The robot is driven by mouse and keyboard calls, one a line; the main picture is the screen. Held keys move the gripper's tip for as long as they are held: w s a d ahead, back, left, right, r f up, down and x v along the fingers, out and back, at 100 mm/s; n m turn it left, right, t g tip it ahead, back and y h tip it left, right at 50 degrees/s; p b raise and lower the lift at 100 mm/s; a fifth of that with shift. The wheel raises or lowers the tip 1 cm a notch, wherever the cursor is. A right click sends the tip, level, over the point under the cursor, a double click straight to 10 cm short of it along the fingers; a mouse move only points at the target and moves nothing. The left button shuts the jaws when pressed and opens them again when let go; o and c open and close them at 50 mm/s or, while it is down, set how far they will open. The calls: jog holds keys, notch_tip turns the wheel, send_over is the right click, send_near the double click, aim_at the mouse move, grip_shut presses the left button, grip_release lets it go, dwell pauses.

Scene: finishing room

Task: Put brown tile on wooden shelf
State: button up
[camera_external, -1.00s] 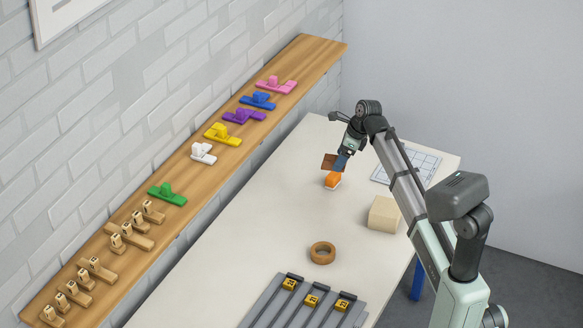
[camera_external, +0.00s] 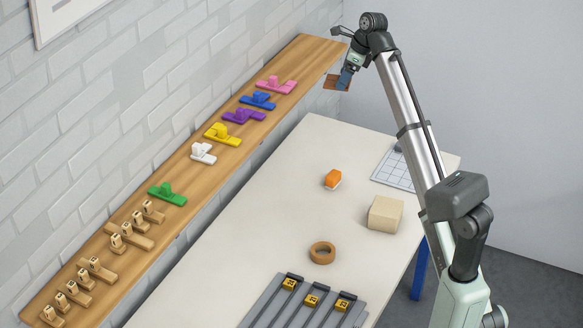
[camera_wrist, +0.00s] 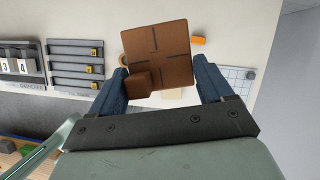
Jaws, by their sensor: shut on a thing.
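My gripper (camera_external: 345,79) is shut on the brown tile (camera_external: 333,82) and holds it in the air near the far end of the shelf. In the wrist view the tile (camera_wrist: 165,52) shows as a flat brown square with dark cross marks and a small raised block at one corner, between the blue fingers of my gripper (camera_wrist: 160,85). The wooden shelf (camera_external: 312,55) runs along the brick wall above the table. Its far end, beyond the pink piece (camera_external: 276,84), is bare.
Blue, purple, yellow, white and green pieces and several small wooden numbered pieces stand along the shelf. The white table (camera_external: 270,215) below holds an orange-and-white object (camera_external: 332,179), a beige block (camera_external: 385,214), a brown ring (camera_external: 322,252), a grid sheet (camera_external: 395,170) and a grey slotted rack (camera_external: 270,303).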

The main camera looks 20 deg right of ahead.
jog(key=a+n, duration=0.2)
jog(key=a, duration=1.2)
jog(key=n+g, duration=0.2)
jog(key=n, duration=0.2)
send_over(189, 176)
jog(key=d, duration=0.1)
jog(key=shift+y, duration=0.4)
jog(key=shift+w+d+f, duration=0.1)
jog(key=shift+d+f, duration=0.05)
jog(key=shift+f, duration=3.65)
jog(key=shift+d+f, duration=0.1)
jog(key=shift+f, duration=3.7)
jog(key=shift+f, duration=0.1)
jog(key=o, duration=1.1)
